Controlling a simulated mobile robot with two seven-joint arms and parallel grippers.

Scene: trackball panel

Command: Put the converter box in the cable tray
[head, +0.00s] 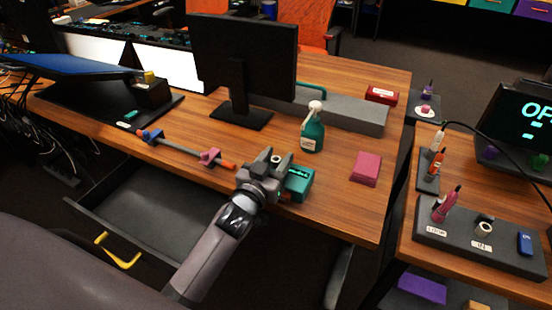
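A small teal box with dark markings on its top, which looks like the converter box (300,182), sits near the front edge of the wooden desk. My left gripper (275,163) is over the desk edge just left of the box, its fingers apart. The gripper covers the box's left side, so I cannot tell whether they touch. My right gripper is not in view.
A monitor (243,60), a teal spray bottle (313,132) and a pink block (366,168) stand on the desk. A rod with blue and pink clamps (185,150) lies along the front edge. A yellow handle (118,252) is near the tray's front.

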